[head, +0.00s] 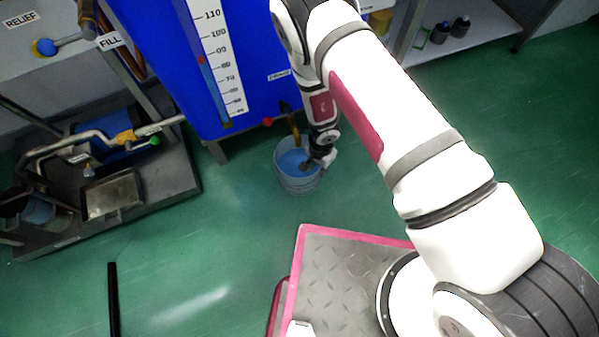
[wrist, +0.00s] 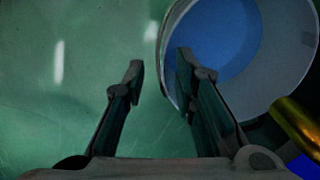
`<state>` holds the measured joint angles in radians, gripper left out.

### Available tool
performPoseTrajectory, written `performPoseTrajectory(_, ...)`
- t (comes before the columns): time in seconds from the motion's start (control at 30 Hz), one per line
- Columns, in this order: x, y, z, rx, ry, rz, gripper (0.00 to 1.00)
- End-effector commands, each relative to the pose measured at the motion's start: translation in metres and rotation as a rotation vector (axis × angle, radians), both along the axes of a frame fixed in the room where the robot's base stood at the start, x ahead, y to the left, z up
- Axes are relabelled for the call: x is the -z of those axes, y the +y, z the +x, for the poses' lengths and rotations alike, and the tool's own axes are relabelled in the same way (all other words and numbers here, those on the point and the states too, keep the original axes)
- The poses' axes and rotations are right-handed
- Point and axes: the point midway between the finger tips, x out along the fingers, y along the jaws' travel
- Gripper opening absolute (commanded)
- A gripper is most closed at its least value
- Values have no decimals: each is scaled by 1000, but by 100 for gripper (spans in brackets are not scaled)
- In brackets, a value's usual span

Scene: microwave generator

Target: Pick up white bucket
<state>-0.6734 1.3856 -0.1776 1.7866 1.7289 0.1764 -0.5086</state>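The white bucket (head: 298,183) stands on the green floor below the blue tank and has blue inside it. In the wrist view the bucket (wrist: 290,50) fills the upper right. My gripper (wrist: 160,75) is open, with one finger over the floor outside the bucket and the other overlapping the bucket's left rim. The rim lies partly behind that right finger; I cannot tell whether they touch. In the head view my gripper (head: 312,164) is at the bucket's right side, small and partly hidden against it.
The blue tank (head: 240,90) with a scale stands behind the bucket. A brass spout (head: 295,132) hangs just above it and shows at lower right in the wrist view (wrist: 300,125). A pump bench (head: 150,180) stands at left. A black bar (head: 113,300) lies on the floor at lower left.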

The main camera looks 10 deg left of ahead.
Motion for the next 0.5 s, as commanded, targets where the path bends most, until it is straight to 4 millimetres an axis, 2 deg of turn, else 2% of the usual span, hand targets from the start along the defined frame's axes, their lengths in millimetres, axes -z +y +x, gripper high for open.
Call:
performPoseTrajectory(0.23,38,-1,5,2,1,1,26)
performPoseTrajectory(0.33,44,-1,5,1,0,0,26)
performPoseTrajectory(0.5,43,-1,5,1,-1,1,26)
